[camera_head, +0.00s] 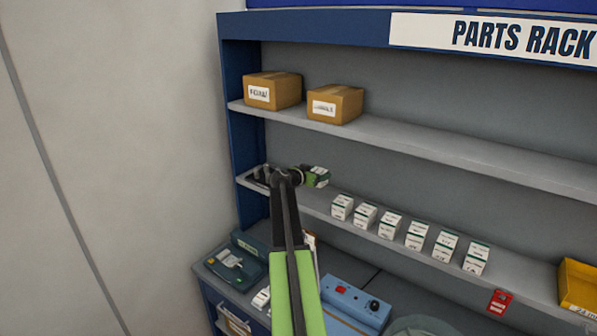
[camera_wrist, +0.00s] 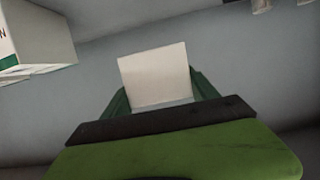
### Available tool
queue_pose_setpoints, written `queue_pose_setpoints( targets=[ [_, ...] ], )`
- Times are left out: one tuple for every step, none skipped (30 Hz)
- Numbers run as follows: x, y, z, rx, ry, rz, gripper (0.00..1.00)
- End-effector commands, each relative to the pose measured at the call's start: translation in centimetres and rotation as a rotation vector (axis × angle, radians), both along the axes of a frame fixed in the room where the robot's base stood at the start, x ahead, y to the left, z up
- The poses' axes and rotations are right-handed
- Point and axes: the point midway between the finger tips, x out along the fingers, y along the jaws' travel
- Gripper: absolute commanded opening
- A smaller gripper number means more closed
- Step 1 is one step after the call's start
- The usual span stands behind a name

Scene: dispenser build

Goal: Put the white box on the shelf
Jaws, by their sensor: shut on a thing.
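The white box (camera_wrist: 155,78) sits between the two green fingers of my gripper (camera_wrist: 160,96) in the wrist view, with its pale face showing. In the head view my gripper (camera_head: 314,177) is shut around it at the left part of the middle shelf (camera_head: 318,205). Little of the box shows there, and I cannot tell whether it touches the shelf. A row of several white boxes with green bands (camera_head: 390,224) stands on that shelf, right of my gripper. Another white box with a green band (camera_wrist: 35,38) shows at the upper left in the wrist view.
Two brown cartons (camera_head: 272,91) (camera_head: 335,104) stand on the upper shelf. A red tag (camera_head: 499,302) hangs on the middle shelf's edge, near a yellow bin (camera_head: 579,285). Below, a blue device (camera_head: 351,304) and a dark green case (camera_head: 236,264) sit on the counter.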

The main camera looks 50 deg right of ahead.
Motion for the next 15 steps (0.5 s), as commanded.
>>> queue_pose_setpoints(
  targets=[
    [0.2,0.1,0.0,0.0,0.0,0.003,0.09],
    [0.3,0.2,0.0,0.0,0.0,0.004,0.09],
    [0.4,0.2,0.0,0.0,0.0,0.005,0.09],
    [0.4,0.3,-0.1,0.0,0.0,0.005,0.09],
    [0.5,0.3,-0.1,0.0,0.0,0.006,0.09],
    [0.5,0.3,-0.3,0.0,0.0,0.006,0.09],
    [0.5,0.4,-0.5,0.0,0.0,0.007,0.09],
    [0.6,0.4,-0.6,0.0,0.0,0.007,0.09],
    [0.6,0.4,-1.0,0.0,0.0,0.007,0.09],
    [0.6,0.4,-1.2,0.0,0.0,0.008,0.09],
    [0.7,0.4,-1.6,0.0,0.0,0.009,0.09],
    [0.7,0.5,-2.0,0.0,0.0,0.009,0.09],
    [0.7,0.5,-2.4,0.0,0.0,0.009,0.09],
    [0.8,0.5,-2.8,0.0,0.0,0.009,0.09],
    [0.8,0.5,-3.3,0.0,0.0,0.01,0.09]
  ],
)
